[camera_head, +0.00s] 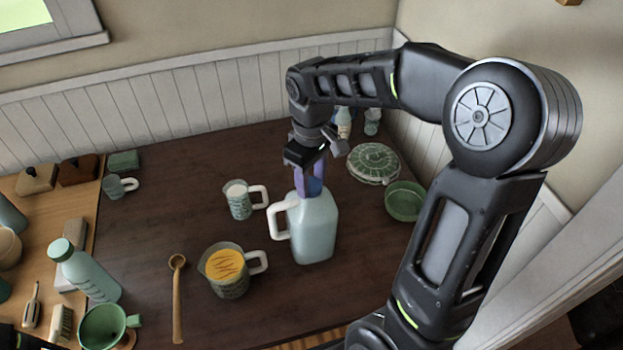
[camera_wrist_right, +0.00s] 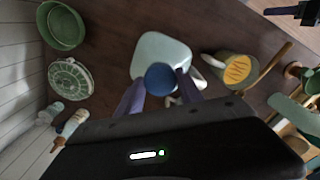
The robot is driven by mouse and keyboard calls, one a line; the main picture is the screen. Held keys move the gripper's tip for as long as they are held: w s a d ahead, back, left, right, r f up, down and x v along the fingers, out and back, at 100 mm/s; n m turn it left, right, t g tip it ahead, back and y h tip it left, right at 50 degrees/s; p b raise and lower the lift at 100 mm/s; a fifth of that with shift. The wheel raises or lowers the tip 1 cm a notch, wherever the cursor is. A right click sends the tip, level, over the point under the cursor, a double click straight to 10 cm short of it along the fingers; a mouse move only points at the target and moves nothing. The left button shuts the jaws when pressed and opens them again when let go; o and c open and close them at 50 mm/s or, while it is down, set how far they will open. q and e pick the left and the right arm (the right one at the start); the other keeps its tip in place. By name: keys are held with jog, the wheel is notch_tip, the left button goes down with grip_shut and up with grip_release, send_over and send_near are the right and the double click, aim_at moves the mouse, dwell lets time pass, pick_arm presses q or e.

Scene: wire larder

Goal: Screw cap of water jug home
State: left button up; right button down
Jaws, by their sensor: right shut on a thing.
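The water jug (camera_head: 314,232), pale blue-green with a white handle (camera_head: 279,219), stands upright on the dark table. Its blue cap (camera_head: 314,187) sits at the mouth. In the wrist view the round cap (camera_wrist_right: 160,79) shows over the jug's pale body (camera_wrist_right: 162,50). My right gripper (camera_head: 311,180) points down from above, its purple fingers shut on either side of the cap. The cap's thread and seat are hidden, so I cannot tell how far down it sits. A dark part of my left gripper (camera_wrist_right: 297,12) shows at the wrist view's top right corner; its jaws are unclear.
A mug with orange contents (camera_head: 226,268) and a smaller white-filled mug (camera_head: 239,201) stand left of the jug. A green bowl (camera_head: 405,201) and a patterned lidded dish (camera_head: 374,163) are to its right. A wooden spoon (camera_head: 178,300) lies further left.

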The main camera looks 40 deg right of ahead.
jog(key=m, duration=0.4)
jog(key=shift+m, duration=0.3)
jog(key=c, duration=0.7)
grip_release()
